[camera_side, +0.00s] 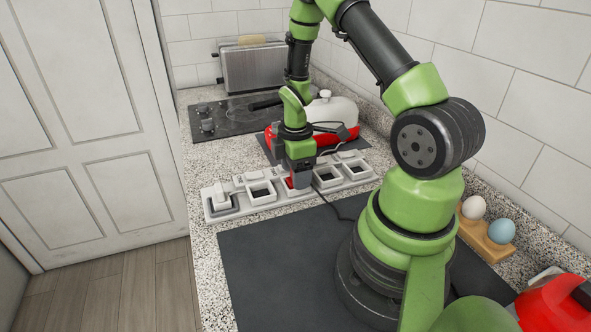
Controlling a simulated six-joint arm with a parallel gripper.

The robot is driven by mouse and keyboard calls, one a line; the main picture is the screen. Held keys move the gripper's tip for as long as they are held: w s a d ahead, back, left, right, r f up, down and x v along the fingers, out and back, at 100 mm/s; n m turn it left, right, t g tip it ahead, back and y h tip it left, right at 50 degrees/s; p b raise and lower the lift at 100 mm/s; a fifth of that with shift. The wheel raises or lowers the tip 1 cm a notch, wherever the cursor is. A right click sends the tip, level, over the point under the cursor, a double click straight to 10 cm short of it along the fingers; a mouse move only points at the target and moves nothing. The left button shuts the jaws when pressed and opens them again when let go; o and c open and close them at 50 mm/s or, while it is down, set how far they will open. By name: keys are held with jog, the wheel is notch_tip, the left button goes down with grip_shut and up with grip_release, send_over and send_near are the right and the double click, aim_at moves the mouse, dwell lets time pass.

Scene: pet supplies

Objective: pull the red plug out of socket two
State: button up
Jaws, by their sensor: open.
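A white power strip (280,198) with several square sockets lies across the speckled counter. The red plug (289,183) sits in the strip's middle socket, mostly hidden by my gripper; only a bit of red shows. No socket numbers are readable. My gripper (299,181) points down directly over the red plug, with its jaws open. From this view I cannot tell whether the fingers straddle the plug or touch it.
A white plug (221,197) stands in the leftmost socket. Behind the strip are a red and white appliance (341,112), a black cooktop (225,117) and a toaster (254,68). Eggs in a wooden holder (484,236) stand right.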

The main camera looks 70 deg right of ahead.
jog(key=c, duration=1)
jog(key=shift+r, duration=2.35)
